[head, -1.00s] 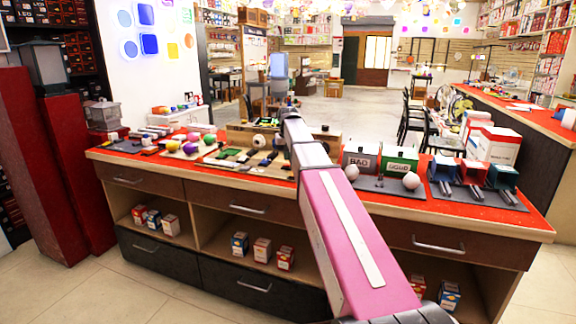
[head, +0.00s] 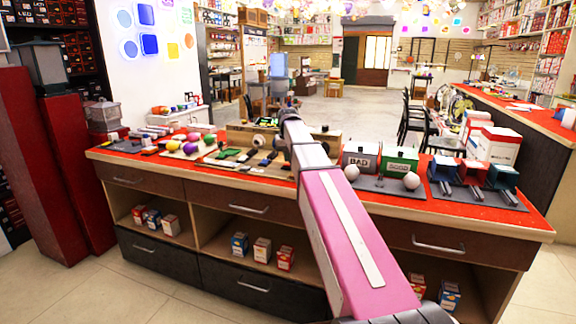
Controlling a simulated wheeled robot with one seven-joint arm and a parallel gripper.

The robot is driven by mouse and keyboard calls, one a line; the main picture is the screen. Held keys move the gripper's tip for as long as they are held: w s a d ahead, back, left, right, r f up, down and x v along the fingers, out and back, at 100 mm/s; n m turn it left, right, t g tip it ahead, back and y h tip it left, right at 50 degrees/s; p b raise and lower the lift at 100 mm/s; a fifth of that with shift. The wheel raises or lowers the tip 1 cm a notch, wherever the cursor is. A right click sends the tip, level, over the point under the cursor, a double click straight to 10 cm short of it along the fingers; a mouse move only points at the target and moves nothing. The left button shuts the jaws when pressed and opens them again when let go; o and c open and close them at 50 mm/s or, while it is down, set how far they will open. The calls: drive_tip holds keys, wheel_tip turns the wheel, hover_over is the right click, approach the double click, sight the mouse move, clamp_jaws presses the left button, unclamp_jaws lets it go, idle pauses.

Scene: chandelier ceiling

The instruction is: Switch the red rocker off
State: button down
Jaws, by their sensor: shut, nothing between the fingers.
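A wooden board (head: 236,134) with small switches and knobs stands at the back middle of the red-topped counter (head: 440,212). Several small black, green and yellow parts lie in front of it. I cannot pick out the red rocker among them; it is too small to tell or is hidden by my arm. My pink and white arm reaches from the lower right up to the board and covers its middle. My gripper's fingers are not visible; they appear to be behind the arm's far end.
Three small bins (head: 472,174) stand further right. Coloured balls (head: 192,147) lie left of the board. Lamps stand at the far left.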

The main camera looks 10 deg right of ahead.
sight(287, 165)
drive_tip(key=shift+f, duration=0.9)
idle(0.5)
drive_tip(key=shift+r, duration=3.5)
